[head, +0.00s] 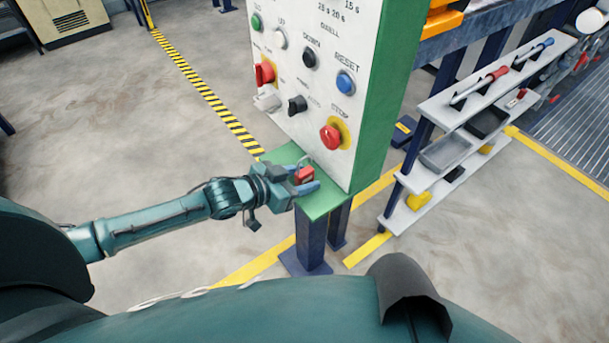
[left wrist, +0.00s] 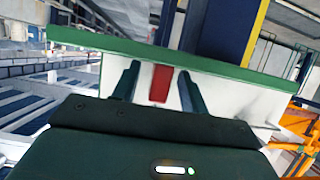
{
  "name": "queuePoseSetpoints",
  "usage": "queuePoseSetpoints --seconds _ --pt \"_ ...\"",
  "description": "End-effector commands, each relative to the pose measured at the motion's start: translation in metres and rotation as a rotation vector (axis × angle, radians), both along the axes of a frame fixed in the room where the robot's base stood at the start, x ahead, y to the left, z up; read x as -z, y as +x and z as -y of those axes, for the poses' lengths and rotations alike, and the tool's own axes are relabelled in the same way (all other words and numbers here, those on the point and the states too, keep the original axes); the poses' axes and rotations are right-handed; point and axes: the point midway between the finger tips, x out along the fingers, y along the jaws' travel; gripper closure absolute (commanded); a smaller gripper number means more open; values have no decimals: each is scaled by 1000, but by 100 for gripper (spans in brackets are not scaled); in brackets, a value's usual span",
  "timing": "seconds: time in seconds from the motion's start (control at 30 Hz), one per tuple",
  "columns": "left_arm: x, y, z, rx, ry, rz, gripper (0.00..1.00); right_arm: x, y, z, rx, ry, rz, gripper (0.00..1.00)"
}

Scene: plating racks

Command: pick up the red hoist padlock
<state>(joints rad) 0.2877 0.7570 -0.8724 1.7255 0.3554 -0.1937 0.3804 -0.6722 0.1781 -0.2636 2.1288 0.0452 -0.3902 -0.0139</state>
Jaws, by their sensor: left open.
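The red hoist padlock (head: 304,174) sits on the green ledge (head: 322,203) at the foot of the control panel. My left gripper (head: 306,179) is open at the ledge, with its fingers on either side of the padlock. In the left wrist view the red padlock (left wrist: 160,84) shows between the two open fingers (left wrist: 158,84), with a visible gap on each side. My right gripper is not in view.
The white control panel (head: 318,80) with buttons and switches rises directly behind the ledge. A blue post (head: 311,240) stands below it. A shelf rack (head: 450,150) with tools and trays stands to the right. Open floor lies to the left.

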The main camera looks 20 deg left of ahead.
Motion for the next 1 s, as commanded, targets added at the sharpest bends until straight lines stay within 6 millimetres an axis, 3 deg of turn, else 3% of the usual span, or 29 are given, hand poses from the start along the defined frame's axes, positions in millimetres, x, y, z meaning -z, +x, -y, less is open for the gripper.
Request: queuePoseSetpoints --seconds 0.13,0.63,1.0 --pt "0 0 0 0 0 0 58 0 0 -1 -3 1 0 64" --pt "0 -1 0 0 -1 -1 99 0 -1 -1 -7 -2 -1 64" --pt "-2 0 0 0 -1 1 100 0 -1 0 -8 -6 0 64"
